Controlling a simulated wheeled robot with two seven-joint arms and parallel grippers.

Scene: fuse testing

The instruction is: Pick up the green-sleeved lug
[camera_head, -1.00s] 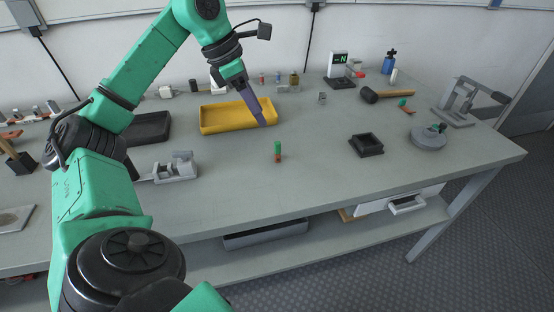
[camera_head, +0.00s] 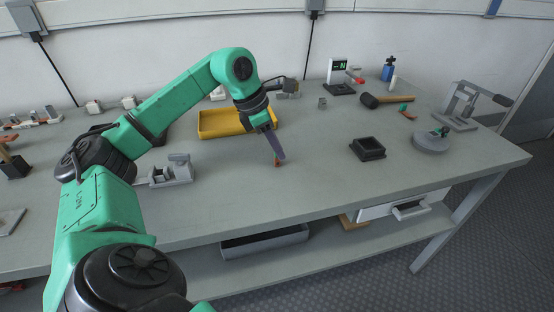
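The green-sleeved lug (camera_head: 277,164) stands on the middle of the table. Only its copper-coloured lower end shows, and its green sleeve is hidden behind my fingers. My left gripper (camera_head: 279,155) points down at it from the upper left, with the purple fingers at the lug's height. The fingers are seen side-on as one shape, so I cannot tell whether they are open or shut, or whether they touch the lug. My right gripper is not in view.
A yellow tray (camera_head: 208,126) stands behind my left gripper. A grey fixture (camera_head: 172,172) is to the left and a black square holder (camera_head: 367,148) to the right. Another green-and-copper piece (camera_head: 406,111) lies near a hammer (camera_head: 385,99). The table front is clear.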

